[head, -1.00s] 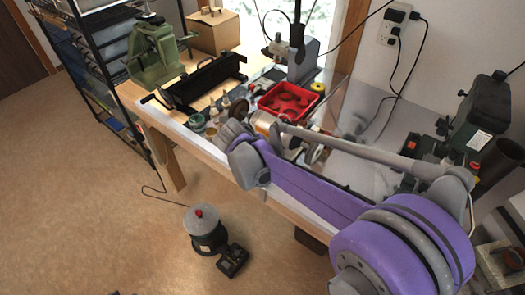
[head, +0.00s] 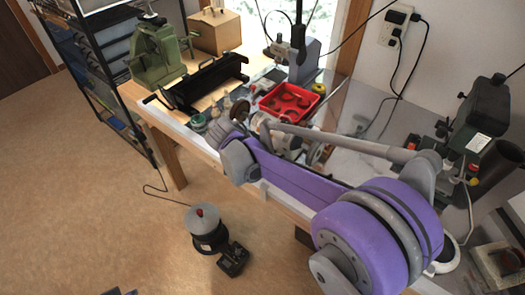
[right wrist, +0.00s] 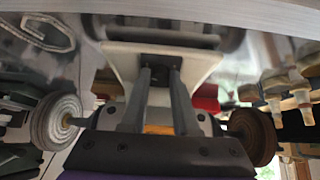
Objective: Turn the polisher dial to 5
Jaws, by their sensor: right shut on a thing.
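The polisher, a bench machine with a wheel at each end, stands on the workbench and is largely hidden behind my right arm in the head view; its left wheel (head: 240,111) and right wheel (head: 318,154) show. In the right wrist view its wheels (right wrist: 56,122) flank my right gripper (right wrist: 160,72). The two grey fingers are close together at a small dark part on the machine's pale front, where the dial seems to be. The dial's numbers and pointer cannot be read.
A red tray (head: 289,101) stands behind the polisher. A black metal brake (head: 205,83) and a green machine (head: 158,56) are to the left on the bench. A green drill press (head: 480,120) stands at right.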

